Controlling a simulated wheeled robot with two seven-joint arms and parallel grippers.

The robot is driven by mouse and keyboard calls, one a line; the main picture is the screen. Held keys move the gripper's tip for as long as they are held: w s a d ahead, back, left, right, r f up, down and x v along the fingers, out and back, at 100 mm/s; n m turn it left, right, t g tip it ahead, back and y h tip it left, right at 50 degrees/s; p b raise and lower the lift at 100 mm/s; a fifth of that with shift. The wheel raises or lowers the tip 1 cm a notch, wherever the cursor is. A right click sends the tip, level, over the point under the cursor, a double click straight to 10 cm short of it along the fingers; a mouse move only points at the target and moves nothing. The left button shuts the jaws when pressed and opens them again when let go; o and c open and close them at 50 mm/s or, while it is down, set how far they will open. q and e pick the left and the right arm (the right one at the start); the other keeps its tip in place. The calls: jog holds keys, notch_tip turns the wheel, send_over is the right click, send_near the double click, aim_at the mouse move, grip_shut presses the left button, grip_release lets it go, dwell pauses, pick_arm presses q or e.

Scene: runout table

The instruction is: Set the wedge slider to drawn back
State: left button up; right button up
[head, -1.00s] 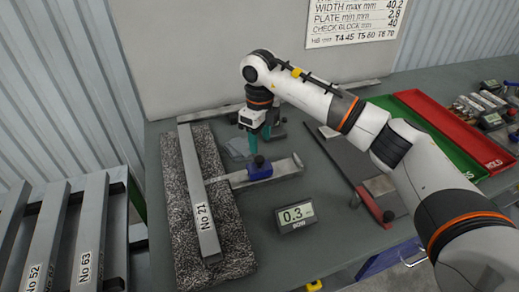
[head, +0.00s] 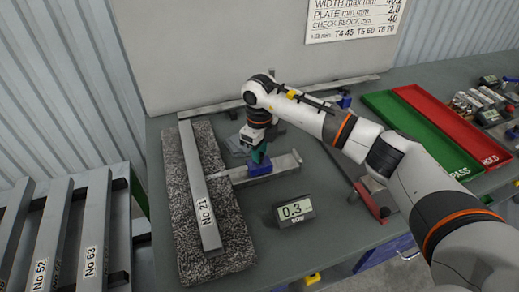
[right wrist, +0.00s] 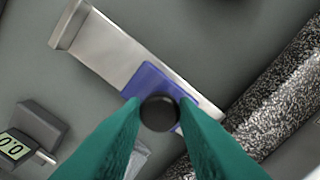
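The wedge slider is a blue block (head: 260,165) with a dark round knob, on a flat metal bar (head: 286,163). The bar runs from the grey No 21 bar (head: 200,190) rightward to a raised end. The block sits around mid-bar, with bare metal between it and the raised end. In the right wrist view the block (right wrist: 150,82) lies under the black knob (right wrist: 160,114). My right gripper (right wrist: 160,106) has its teal fingers on both sides of the knob, with no clear gap. In the head view the gripper (head: 258,154) partly hides the knob. My left gripper is not in view.
A speckled granite slab (head: 228,235) lies under the No 21 bar. Green (head: 408,125) and red (head: 455,128) trays lie at the right. My right arm spans the bench.

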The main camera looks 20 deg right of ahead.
jog(key=d+b, duration=0.2)
jog(key=d, duration=0.5)
jog(key=shift+w+d, duration=0.15)
jog(key=shift+d, duration=0.2)
grip_shut()
jog(key=shift+d+r, duration=0.1)
jog(key=shift+d, duration=0.25)
jog(key=o, duration=0.6)
grip_release()
jog(key=o, duration=0.4)
jog(key=shift+d, duration=0.1)
